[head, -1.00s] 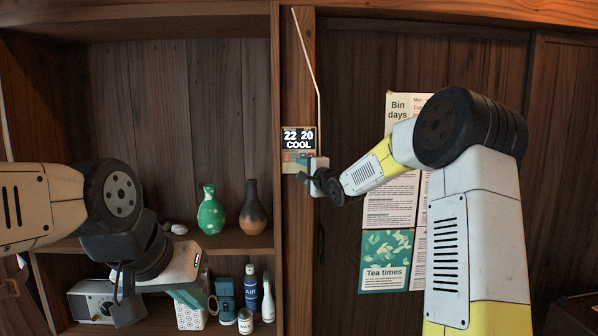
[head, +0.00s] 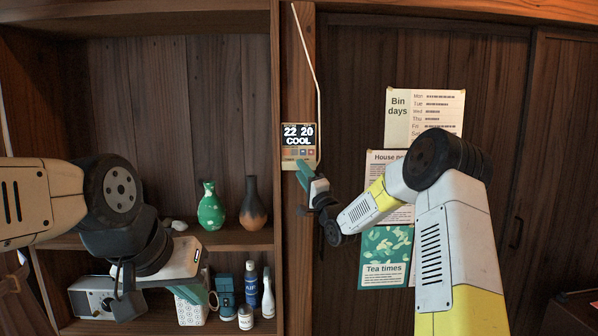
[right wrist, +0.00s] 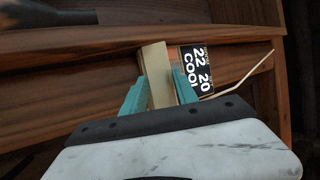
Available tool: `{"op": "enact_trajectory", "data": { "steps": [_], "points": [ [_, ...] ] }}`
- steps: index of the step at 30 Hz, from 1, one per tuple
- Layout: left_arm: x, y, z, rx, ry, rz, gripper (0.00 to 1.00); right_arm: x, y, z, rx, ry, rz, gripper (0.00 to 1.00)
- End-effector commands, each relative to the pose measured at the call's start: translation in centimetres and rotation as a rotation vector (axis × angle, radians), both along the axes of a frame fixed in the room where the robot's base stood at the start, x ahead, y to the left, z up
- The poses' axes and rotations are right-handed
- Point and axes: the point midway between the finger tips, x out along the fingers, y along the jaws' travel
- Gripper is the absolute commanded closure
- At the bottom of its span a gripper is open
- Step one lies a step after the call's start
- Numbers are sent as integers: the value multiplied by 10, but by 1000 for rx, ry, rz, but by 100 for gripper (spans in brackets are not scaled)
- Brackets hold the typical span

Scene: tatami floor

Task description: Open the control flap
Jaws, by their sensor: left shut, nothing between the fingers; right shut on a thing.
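The control panel (head: 298,135) is on the wooden post, with a dark display reading 22 20 COOL; it also shows sideways in the right wrist view (right wrist: 196,72). Small buttons (head: 302,153) show below the display. The beige flap (right wrist: 157,75) stands out between the teal fingers of my right gripper (right wrist: 158,90) and looks lowered. In the head view, my right gripper (head: 301,168) is at the panel's lower edge, shut on the flap and partly covering it. My left gripper (head: 207,292) is shut and empty, low in front of the shelf.
A pale cable (head: 308,65) runs along the post to the panel. The shelf left of it holds a green vase (head: 211,210), a dark vase (head: 252,205), a radio (head: 92,298) and several bottles. Paper notices (head: 387,245) hang on the right wall.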

Motion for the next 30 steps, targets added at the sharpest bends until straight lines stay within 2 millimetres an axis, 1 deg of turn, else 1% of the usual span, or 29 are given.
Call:
{"op": "enact_trajectory", "data": {
  "steps": [2, 9, 22, 23, 24, 26, 30],
  "points": [
    [0, 0, 0, 0, 0, 0, 100, 1, -1, -5, 0, -28, 0, 100],
    [0, 0, 0, 0, 0, 0, 100, 0, 0, -6, -1, -90, 1, 100],
    [0, 0, 0, 0, 0, 0, 100, 0, 0, -6, -2, -100, 1, 100],
    [0, 0, 0, 0, 0, 0, 100, 0, 0, -6, -2, -100, 1, 61],
    [0, 0, 0, 0, 0, 0, 100, 0, 0, -6, -2, -100, 1, 53],
    [0, 0, 0, 0, 0, 0, 100, 0, 0, -6, -3, -100, 1, 43],
    [0, 0, 0, 0, 0, 0, 100, 0, 0, -5, -1, -102, 0, 43]
  ]
}}
